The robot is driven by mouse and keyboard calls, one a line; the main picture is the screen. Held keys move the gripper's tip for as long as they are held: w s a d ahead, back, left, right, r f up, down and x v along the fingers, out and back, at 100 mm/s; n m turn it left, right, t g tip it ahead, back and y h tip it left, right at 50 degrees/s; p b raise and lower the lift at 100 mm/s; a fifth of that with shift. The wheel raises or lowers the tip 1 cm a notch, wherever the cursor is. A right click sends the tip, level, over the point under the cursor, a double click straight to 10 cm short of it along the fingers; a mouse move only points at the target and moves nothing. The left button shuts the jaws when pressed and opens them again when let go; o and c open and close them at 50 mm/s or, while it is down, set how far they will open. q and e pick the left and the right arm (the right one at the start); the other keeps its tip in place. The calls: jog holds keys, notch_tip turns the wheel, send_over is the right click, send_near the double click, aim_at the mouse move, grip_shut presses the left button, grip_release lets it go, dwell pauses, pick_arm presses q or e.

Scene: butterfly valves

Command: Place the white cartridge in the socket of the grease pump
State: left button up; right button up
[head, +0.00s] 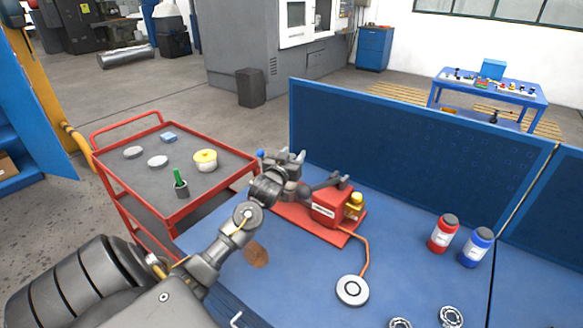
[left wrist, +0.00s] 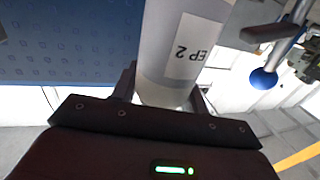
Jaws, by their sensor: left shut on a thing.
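The white cartridge (left wrist: 180,45), labelled "EP 2", is between the fingers of my left gripper (left wrist: 163,88) in the left wrist view. The gripper is shut on it. In the head view my left gripper (head: 291,163) is over the left end of the grease pump (head: 330,207), and the cartridge cannot be made out there. The pump is a red block with a yellow part on a red base plate. Its socket is hidden behind my arm or gripper. A blue ball (head: 261,154) shows beside the gripper, and also in the left wrist view (left wrist: 263,78). My right gripper is out of view.
An orange hose links the pump to a round grey disc (head: 352,290). A red bottle (head: 443,234) and a blue bottle (head: 477,247) stand to the right. A blue panel (head: 400,140) rises behind the bench. A red cart (head: 205,201) stands left. The bench between pump and bottles is clear.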

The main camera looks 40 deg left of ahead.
pick_arm(q)
jog(key=shift+s+a+f, duration=0.1)
jog(key=shift+f, duration=0.15)
notch_tip(320, 180, down, 3)
jog(key=shift+f+p, duration=0.1)
jog(key=shift+p, duration=0.2)
jog(key=shift+f, duration=0.1)
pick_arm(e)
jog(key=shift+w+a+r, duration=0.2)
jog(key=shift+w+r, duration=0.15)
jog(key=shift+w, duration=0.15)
pick_arm(q)
jog(key=shift+f, duration=0.2)
jog(key=o, duration=1.4)
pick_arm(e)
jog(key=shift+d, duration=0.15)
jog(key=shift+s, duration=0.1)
